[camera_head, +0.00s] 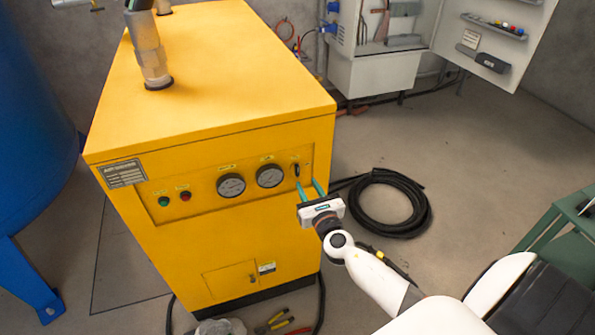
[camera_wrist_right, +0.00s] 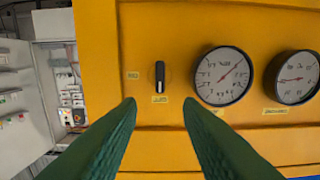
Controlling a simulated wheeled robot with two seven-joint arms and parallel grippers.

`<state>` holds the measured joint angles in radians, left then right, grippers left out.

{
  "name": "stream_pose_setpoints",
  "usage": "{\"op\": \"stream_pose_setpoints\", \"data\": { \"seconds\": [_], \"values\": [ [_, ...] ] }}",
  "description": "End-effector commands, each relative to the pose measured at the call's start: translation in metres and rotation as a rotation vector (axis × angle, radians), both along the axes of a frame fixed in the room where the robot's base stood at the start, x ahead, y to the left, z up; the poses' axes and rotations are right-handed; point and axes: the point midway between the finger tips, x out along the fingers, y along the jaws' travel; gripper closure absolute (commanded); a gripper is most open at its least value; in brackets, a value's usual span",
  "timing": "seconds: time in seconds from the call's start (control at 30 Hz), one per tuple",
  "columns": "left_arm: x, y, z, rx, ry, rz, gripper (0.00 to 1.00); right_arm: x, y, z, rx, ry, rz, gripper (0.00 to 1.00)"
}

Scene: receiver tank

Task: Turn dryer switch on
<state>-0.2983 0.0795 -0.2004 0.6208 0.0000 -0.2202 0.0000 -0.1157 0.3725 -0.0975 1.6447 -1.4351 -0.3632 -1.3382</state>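The yellow dryer (camera_head: 215,75) stands in the middle of the head view with its control panel facing me. The black dryer switch (camera_head: 296,170) is at the right end of the panel, right of two round gauges. In the right wrist view the switch (camera_wrist_right: 160,77) is a narrow upright black handle with a pale line. My right gripper (camera_head: 308,188) is open and empty in front of the panel, near the switch. In the wrist view its green fingers (camera_wrist_right: 160,112) lie below and either side of the switch, apart from it. My left gripper is not in view.
The gauges (camera_wrist_right: 223,76) sit beside the switch. Green (camera_head: 164,201) and red (camera_head: 185,196) buttons are at the panel's left. A coiled black hose (camera_head: 425,215) and pliers (camera_head: 275,320) lie on the floor. A blue tank (camera_head: 35,130) stands left, an open electrical cabinet (camera_head: 375,70) behind.

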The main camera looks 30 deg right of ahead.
Motion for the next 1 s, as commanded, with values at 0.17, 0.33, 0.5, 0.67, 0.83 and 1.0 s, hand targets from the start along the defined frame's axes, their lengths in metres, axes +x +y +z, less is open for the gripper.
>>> {"op": "stream_pose_setpoints", "data": {
  "seconds": [0.17, 0.33, 0.5, 0.67, 0.83, 1.0],
  "values": [
    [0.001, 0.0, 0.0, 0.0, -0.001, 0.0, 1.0, 0.035, -0.008, 0.0, 0.002, -0.001, -0.001, 0.67],
    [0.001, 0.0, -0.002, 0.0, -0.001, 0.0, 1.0, 0.056, -0.013, -0.001, 0.003, 0.0, 0.0, 0.67],
    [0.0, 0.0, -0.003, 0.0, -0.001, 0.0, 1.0, 0.065, -0.015, -0.001, 0.003, 0.001, 0.001, 0.67],
    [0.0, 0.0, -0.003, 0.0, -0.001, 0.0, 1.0, 0.065, -0.015, -0.001, 0.003, 0.001, 0.001, 0.67],
    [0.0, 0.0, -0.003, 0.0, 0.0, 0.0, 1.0, 0.065, -0.015, -0.001, 0.003, 0.001, 0.0, 0.79],
    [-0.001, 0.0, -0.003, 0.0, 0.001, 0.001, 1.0, 0.065, -0.015, -0.001, 0.003, 0.001, 0.0, 1.0]
  ]
}}
